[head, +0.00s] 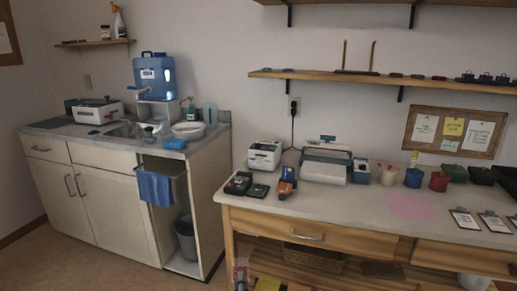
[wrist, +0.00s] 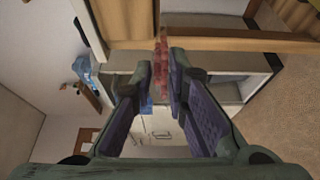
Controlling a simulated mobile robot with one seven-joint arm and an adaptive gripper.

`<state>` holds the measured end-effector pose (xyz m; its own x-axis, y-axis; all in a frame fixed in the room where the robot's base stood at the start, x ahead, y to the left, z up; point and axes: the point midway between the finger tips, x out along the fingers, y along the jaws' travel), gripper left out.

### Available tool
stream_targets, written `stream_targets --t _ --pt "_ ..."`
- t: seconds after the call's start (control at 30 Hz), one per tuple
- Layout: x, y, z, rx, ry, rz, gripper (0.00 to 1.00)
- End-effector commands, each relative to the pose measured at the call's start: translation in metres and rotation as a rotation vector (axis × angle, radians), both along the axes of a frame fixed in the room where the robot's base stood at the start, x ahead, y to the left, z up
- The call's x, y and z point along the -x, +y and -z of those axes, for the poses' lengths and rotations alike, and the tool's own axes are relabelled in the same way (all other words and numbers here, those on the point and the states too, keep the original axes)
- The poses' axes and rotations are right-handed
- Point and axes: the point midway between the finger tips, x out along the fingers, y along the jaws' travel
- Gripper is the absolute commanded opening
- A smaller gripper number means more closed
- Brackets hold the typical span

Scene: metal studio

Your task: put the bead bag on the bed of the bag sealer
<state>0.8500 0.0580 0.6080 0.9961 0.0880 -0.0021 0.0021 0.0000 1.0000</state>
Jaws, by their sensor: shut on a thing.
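The bead bag (wrist: 161,66) is a narrow strip of red beads in the wrist view. My gripper (wrist: 160,90) is shut on it, with a dark finger on each side. Much of the bag is hidden between the fingers. The bag sealer (head: 325,165) appears to be the wide pale machine with a blue-grey top at the back of the wooden bench in the head view. Its bed looks bare, though the detail is small.
A white printer-like box (head: 264,155) stands left of the sealer, with dark devices (head: 238,183) in front. Cups and pots (head: 414,177) stand to its right. A pink sheet (head: 411,206) lies on the clear front of the bench (head: 350,208). A shelf (head: 380,79) hangs above.

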Motion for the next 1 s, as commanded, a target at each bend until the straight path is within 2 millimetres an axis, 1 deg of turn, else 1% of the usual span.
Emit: stream_targets --t 0.03,0.07,0.1,0.27,0.37,0.5,0.6,0.7,0.77,1.0 --pt "0.004 -0.005 0.008 -0.002 0.001 0.006 0.00" --pt "0.007 -0.005 0.013 -0.002 0.001 0.006 0.00" --pt "0.012 -0.006 0.021 -0.002 0.002 0.005 0.00" --pt "0.031 -0.017 0.053 0.001 0.003 0.016 0.00" --pt "0.046 -0.027 0.074 0.000 0.004 0.030 0.00" --pt "0.071 -0.041 0.105 0.000 0.004 0.053 0.00" --pt "0.088 -0.049 0.124 0.000 0.003 0.069 0.00" --pt "0.100 -0.056 0.135 0.000 0.000 0.083 0.00" --pt "0.104 -0.058 0.139 0.000 0.000 0.088 0.00" --pt "0.106 -0.058 0.140 0.000 -0.003 0.088 0.00"
